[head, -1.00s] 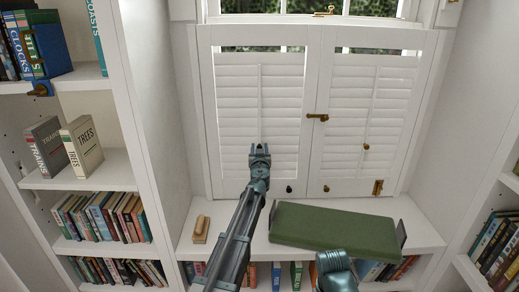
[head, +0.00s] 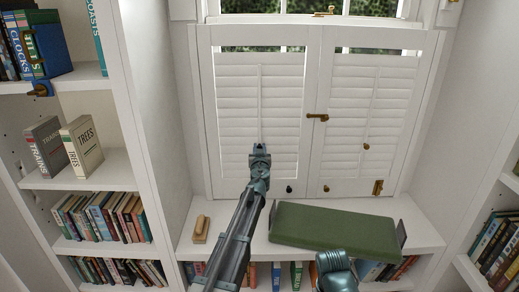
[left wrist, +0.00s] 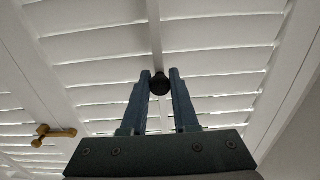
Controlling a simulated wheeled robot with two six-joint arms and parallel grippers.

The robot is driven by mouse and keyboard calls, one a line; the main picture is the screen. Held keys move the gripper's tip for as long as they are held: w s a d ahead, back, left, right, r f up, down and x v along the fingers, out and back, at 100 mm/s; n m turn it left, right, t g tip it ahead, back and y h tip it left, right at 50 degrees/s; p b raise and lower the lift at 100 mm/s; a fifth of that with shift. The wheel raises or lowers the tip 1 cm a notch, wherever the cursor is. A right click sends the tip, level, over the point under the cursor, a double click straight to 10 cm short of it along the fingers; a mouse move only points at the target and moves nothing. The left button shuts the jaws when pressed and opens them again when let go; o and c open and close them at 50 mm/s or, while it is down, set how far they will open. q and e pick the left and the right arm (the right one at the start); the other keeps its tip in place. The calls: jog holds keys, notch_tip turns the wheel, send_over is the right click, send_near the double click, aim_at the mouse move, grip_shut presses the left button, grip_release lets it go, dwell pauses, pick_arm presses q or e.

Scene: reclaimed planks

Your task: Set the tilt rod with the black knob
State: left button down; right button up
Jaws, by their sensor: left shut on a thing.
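My left gripper (head: 259,151) is at the rod's lower part. In the left wrist view its two fingers (left wrist: 159,88) are shut on the round black knob (left wrist: 159,82), one finger on each side. The gripper hides the knob in the head view. My right gripper is out of view; only part of my right arm shows.
The right panel (head: 370,110) has a brass knob (head: 366,146). A brass latch (head: 317,117) sits where the panels meet. Another dark knob (head: 289,189) is on the left panel's bottom rail. A green cushion (head: 335,230) and a wooden brush (head: 201,228) lie on the seat below.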

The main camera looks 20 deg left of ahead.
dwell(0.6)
pick_arm(q)
notch_tip(320, 180, up, 3)
jog(key=p, duration=0.2)
jog(key=shift+f+p, duration=0.15)
jog(key=shift+p, duration=0.25)
jog(key=shift+f, duration=0.1)
jog(key=c, duration=0.7)
grip_release()
jog(key=shift+s, duration=0.1)
jog(key=v, duration=1.3)
jog(key=shift+s+d, duration=0.15)
jog(key=shift+s, duration=0.15)
